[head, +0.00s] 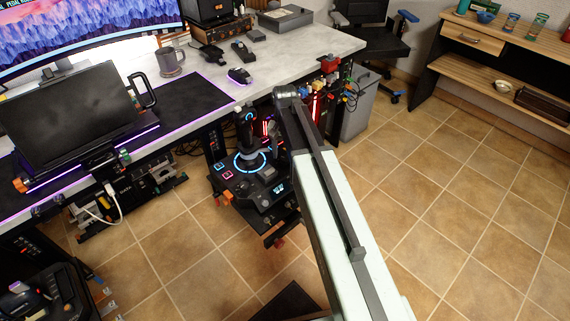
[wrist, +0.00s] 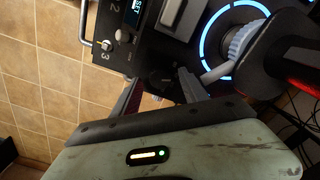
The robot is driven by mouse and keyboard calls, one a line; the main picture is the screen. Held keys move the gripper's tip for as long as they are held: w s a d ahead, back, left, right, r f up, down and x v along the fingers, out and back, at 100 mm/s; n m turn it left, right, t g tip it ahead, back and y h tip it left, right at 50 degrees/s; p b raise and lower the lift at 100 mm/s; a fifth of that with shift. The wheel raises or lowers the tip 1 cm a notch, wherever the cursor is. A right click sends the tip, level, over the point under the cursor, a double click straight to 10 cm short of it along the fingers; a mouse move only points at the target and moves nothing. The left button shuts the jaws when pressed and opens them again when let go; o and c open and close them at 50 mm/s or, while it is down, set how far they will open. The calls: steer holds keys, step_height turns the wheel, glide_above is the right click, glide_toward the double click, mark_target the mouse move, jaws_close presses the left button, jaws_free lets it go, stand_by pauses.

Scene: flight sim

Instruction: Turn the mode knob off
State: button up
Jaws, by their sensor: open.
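A flight-stick console (head: 262,192) with lit blue ring and small display stands beside the desk in the head view. In the wrist view its dark panel (wrist: 150,55) fills the upper middle, with a display reading partly "ST" (wrist: 133,12) and a small pale switch or knob (wrist: 122,36) near the digits 2 and 3. My gripper (wrist: 160,88) is open, its fingers pointing at the panel's near edge. A dark, round-looking part (wrist: 162,78) shows between the fingers; I cannot tell whether it is the mode knob or whether the fingers touch it. My arm hides part of the console in the head view.
The joystick (head: 246,135) rises from the console; its base and ring (wrist: 240,45) are right of the fingers in the wrist view. A metal handle (wrist: 86,25) is at the panel's left edge. The desk (head: 285,50) stands behind. Tiled floor (head: 460,190) is open on the right.

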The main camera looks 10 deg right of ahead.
steer(key=shift+f, duration=0.75)
steer(key=shift+r, duration=0.1)
jaws_close()
steer(key=shift+n, duration=0.3)
steer(key=n, duration=0.3)
steer(key=shift+d+n, duration=0.1)
steer(key=shift+n, duration=2)
